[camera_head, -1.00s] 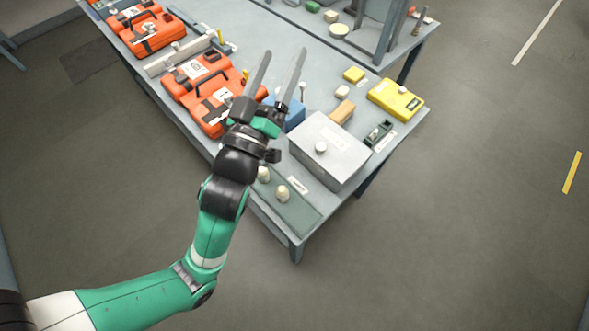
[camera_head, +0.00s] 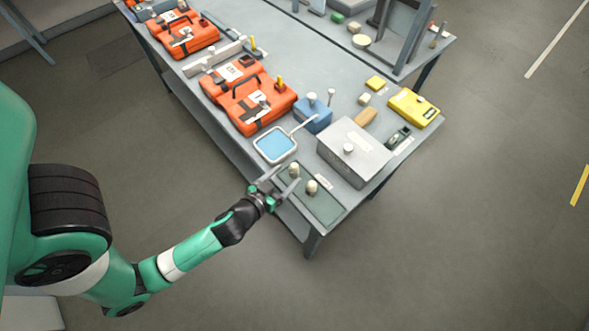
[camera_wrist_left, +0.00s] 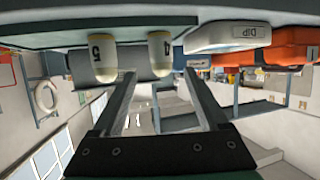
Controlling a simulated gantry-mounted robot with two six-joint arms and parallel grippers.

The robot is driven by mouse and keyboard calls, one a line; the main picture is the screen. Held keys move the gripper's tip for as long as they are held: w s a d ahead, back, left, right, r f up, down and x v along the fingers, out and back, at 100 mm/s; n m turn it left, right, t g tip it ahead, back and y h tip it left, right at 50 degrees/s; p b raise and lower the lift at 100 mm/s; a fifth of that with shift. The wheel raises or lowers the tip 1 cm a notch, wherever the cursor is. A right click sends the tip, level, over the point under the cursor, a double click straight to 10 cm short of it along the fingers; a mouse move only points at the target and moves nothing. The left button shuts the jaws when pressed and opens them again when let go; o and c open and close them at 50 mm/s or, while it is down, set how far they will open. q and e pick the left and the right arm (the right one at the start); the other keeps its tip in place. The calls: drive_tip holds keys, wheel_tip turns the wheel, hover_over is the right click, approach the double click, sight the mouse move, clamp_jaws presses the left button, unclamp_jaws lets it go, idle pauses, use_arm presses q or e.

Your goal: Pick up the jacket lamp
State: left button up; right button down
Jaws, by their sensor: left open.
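Two small cream domed pieces stand on a dark green mat (camera_head: 328,208) at the table's near corner: a rear one (camera_head: 294,170) and a front one (camera_head: 311,187). I take these for the jacket lamps. The upside-down left wrist view shows them marked "5" (camera_wrist_left: 102,52) and "4" (camera_wrist_left: 160,48), with dark lower parts. My left gripper (camera_head: 289,176) is open and empty at the mat's near edge, its fingers pointing toward the lamps. In the wrist view, the "4" lamp lies in the gap between the fingertips (camera_wrist_left: 159,73), and the "5" lamp lies just outside one finger.
A blue-topped white tray (camera_head: 275,144) lies left of the mat, and a grey box (camera_head: 352,152) stands behind it. Orange cases (camera_head: 258,105), a blue block (camera_head: 314,118) and a yellow case (camera_head: 413,107) are farther back. Floor in front is clear.

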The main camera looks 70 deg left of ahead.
sight(291, 171)
use_arm(q)
drive_tip(key=x, duration=0.3)
drive_tip(key=shift+w+a, duration=0.1)
drive_tip(key=x, duration=0.5)
drive_tip(key=shift+a+r, duration=0.15)
drive_tip(key=shift+a, duration=0.05)
clamp_jaws()
